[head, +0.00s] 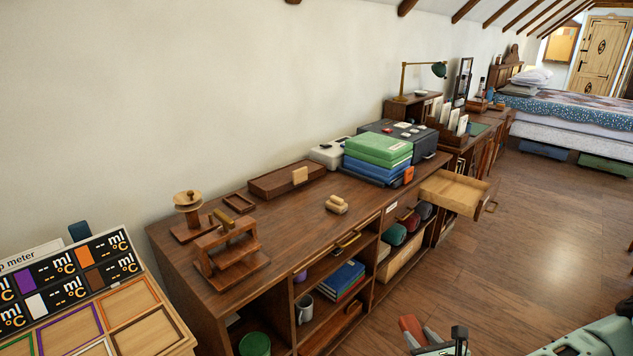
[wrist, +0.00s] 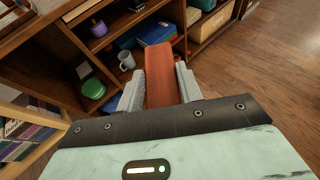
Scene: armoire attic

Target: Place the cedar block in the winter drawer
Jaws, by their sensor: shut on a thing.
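My gripper (wrist: 160,88) is shut on a reddish-brown block, which I take as the cedar block (wrist: 159,72); it sticks out beyond the grey fingers. In the head view the block (head: 411,327) and my gripper (head: 424,338) are at the bottom edge, in front of the long wooden cabinet and above the floor. A pale-wood drawer (head: 455,191) stands pulled out at the cabinet's far right end, and its visible inside looks empty. Its label cannot be read, so I cannot tell if it is the winter drawer.
The cabinet top (head: 290,229) holds a wooden press (head: 228,250), pale wooden pieces (head: 337,205) and stacked green and blue boxes (head: 378,150). Open shelves below hold a mug (head: 304,309) and blue books (head: 342,279). A swatch panel (head: 70,290) stands at left. Floor (head: 530,250) at right is clear.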

